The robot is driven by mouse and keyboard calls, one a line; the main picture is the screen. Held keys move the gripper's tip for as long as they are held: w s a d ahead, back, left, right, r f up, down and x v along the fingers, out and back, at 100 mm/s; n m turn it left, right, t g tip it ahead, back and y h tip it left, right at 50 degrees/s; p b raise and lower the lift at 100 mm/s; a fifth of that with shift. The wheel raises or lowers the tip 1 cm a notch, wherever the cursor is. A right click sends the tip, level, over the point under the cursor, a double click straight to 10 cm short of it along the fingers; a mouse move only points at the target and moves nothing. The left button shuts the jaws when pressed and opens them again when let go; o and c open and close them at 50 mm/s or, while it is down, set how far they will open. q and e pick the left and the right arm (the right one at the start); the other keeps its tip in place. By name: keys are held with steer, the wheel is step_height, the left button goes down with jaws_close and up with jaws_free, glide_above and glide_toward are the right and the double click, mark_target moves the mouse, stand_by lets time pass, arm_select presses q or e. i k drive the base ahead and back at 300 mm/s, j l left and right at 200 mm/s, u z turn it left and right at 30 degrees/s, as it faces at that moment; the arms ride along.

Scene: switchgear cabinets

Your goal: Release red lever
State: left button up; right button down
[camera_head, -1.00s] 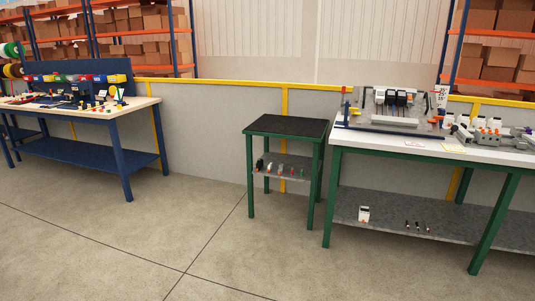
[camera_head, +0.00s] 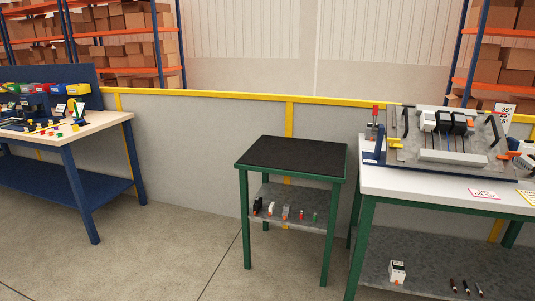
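A small red part (camera_head: 375,111), possibly the red lever, stands upright at the left end of the white-topped bench on the right. Next to it is a grey panel assembly (camera_head: 465,158) with several black-and-white devices (camera_head: 444,122) mounted on it. The parts are too small to tell how the red one is fixed. Neither of my grippers is in view.
A small green table (camera_head: 291,158) with a black top stands left of the bench (camera_head: 400,182); small parts sit on its lower shelf. A blue workbench (camera_head: 105,122) is at the left. The floor (camera_head: 170,255) between them is clear.

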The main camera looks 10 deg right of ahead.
mark_target(376, 108)
steer(key=i, duration=2.85)
steer(key=z, duration=0.35)
